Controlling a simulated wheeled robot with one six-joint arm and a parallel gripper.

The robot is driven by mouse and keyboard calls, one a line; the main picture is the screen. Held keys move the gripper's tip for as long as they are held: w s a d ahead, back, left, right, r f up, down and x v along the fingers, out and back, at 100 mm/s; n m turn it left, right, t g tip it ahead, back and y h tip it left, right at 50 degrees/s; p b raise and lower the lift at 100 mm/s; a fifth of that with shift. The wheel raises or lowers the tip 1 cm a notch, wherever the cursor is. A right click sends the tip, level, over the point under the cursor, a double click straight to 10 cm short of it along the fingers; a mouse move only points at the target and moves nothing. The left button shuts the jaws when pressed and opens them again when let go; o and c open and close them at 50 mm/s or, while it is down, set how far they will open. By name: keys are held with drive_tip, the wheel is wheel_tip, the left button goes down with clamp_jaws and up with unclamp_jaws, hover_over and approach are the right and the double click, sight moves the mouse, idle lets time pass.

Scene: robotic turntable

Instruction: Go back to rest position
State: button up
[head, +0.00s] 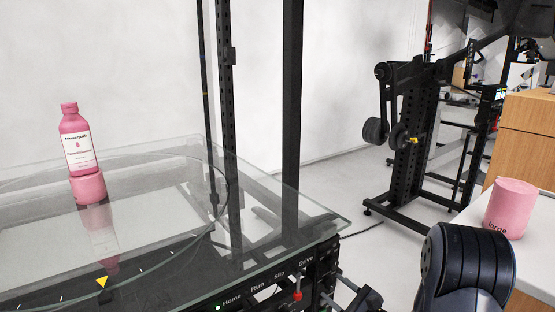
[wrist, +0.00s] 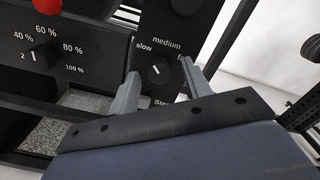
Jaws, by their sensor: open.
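My gripper (wrist: 158,92) shows in the wrist view, its two grey fingers apart with nothing between them. It points at the black control panel (wrist: 115,30), near a knob (wrist: 158,70) labelled slow, medium and a partly hidden word. I cannot tell whether a finger touches the panel. In the head view part of my arm shows at the lower right, and the gripper is out of frame. A pink bottle (head: 76,138) with a white label stands upright on a pink round base (head: 88,187) on the glass turntable (head: 165,165).
A panel with Home, Run, Stop and Drive labels (head: 265,285) runs along the turntable's front edge, with a red-tipped lever (head: 297,295). A pink cylinder (head: 510,208) stands on a white table (head: 540,245) at right. Black posts (head: 292,90) rise behind the glass. A black rack (head: 410,140) stands on the floor.

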drive_tip(key=m+p, duration=0.7)
drive_tip(key=p, duration=0.2)
drive_tip(key=shift+r, duration=0.2)
drive_tip(key=v, duration=1)
drive_tip(key=shift+s+d+f, duration=0.2)
drive_tip(key=shift+s+f, duration=0.05)
drive_tip(key=shift+s, duration=0.1)
